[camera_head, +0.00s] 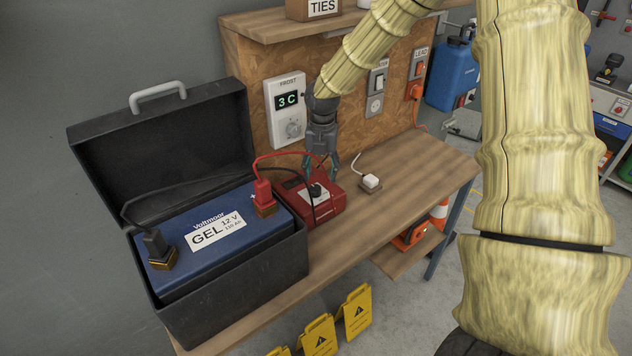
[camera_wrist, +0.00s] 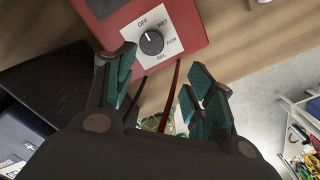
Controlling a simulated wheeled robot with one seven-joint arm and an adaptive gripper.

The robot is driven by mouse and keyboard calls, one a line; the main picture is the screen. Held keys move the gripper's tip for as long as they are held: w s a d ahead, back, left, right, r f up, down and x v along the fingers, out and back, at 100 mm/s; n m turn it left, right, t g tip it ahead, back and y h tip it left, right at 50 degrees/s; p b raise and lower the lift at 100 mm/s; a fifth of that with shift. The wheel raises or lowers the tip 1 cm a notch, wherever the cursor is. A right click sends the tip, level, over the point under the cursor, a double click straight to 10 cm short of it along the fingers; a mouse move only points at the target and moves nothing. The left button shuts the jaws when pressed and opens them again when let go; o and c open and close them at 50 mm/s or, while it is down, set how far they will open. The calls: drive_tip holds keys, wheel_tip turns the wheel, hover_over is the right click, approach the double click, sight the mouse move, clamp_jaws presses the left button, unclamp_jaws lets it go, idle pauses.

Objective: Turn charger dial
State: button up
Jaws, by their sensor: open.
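The red charger (camera_head: 331,207) sits on the wooden bench to the right of the battery box. Its black round dial (camera_head: 316,190) is on a white label on top. In the wrist view the dial (camera_wrist: 151,42) is ringed by OFF, WET, AGM and GEL; I cannot tell surely where it points. My gripper (camera_head: 322,167) is just above the charger, fingers down. In the wrist view my gripper (camera_wrist: 163,85) is open and empty, its green-padded fingers apart, with the dial beyond the fingertips and not between them.
A blue GEL battery (camera_head: 195,225) stands in an open black box (camera_head: 245,282), with red and black cables running to the charger. A FROST thermostat (camera_head: 285,110) reading 3 C hangs behind. The bench's right end is clear.

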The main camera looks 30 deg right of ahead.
sight(314, 186)
drive_tip(key=w+f, duration=0.1)
drive_tip(key=f, duration=0.1)
drive_tip(key=w+f, duration=0.1)
drive_tip(key=f, duration=0.1)
drive_tip(key=w+f+p, duration=0.1)
drive_tip(key=f, duration=0.1)
drive_tip(key=shift+w+a, duration=0.15)
drive_tip(key=shift+w, duration=0.2)
drive_tip(key=shift+f, duration=0.4)
drive_tip(key=shift+s+f, duration=0.2)
drive_tip(key=shift+s, duration=0.05)
drive_tip(key=shift+s+p, duration=0.3)
drive_tip(key=shift+s, duration=0.05)
drive_tip(key=shift+s+r, duration=0.3)
drive_tip(key=shift+s, duration=0.25)
drive_tip(key=shift+w+f, duration=0.55)
drive_tip(key=shift+w, duration=0.05)
drive_tip(key=shift+w+f, duration=0.15)
drive_tip(key=shift+w, duration=0.1)
drive_tip(key=shift+c, duration=0.5)
drive_tip(key=shift+s+r, duration=0.25)
drive_tip(key=shift+s, duration=0.1)
drive_tip(key=c, duration=0.7)
drive_tip(key=shift+c, duration=1)
